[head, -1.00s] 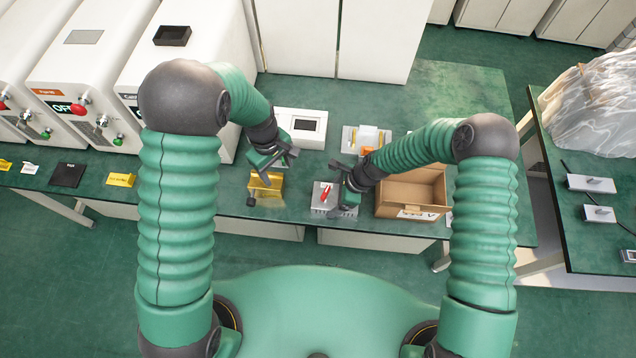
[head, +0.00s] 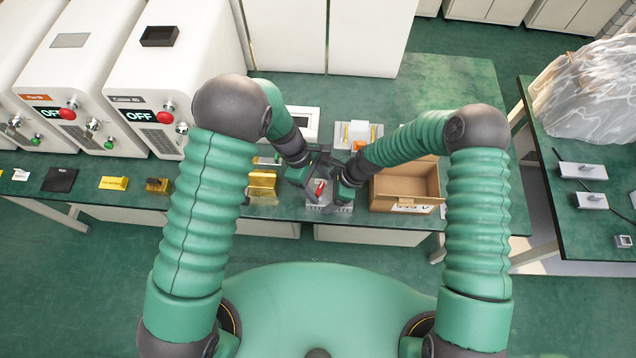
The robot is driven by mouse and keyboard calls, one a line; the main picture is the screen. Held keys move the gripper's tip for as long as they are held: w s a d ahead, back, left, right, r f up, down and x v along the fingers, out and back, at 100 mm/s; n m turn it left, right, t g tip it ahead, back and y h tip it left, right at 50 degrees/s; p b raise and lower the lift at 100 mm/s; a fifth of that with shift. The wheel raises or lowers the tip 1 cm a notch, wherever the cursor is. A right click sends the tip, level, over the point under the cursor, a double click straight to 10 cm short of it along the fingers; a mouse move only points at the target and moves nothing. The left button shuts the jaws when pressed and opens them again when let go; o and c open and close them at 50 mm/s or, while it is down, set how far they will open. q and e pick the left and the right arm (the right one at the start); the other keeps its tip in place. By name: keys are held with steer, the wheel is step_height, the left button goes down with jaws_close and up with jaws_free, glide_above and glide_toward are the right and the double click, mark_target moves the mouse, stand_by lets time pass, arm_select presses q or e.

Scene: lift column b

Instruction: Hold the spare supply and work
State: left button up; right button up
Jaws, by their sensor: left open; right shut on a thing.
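A small grey ribbed block (head: 322,206) with a red part (head: 320,187) on top sits at the front of the green bench. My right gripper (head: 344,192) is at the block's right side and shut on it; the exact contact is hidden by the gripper. My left gripper (head: 312,176) is open, just above and behind the block, close to the red part. I cannot tell whether it touches the red part. The two grippers are very near each other.
A yellow metal holder (head: 262,184) stands left of the block, and an open cardboard box (head: 408,188) right of it. A white device (head: 300,121) and a grey tray with orange and white parts (head: 358,134) are behind. White machines (head: 170,75) stand at left.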

arm_select(q)
steer(key=shift+c, duration=0.4)
steer(key=c, duration=1.3)
steer(key=n+t, duration=0.1)
steer(key=n, duration=0.3)
steer(key=shift+s+t, duration=0.1)
steer(key=shift+t, duration=0.2)
arm_select(e)
steer(key=shift+s+a, duration=0.1)
arm_select(q)
steer(key=o, duration=1.4)
steer(key=shift+r, duration=0.1)
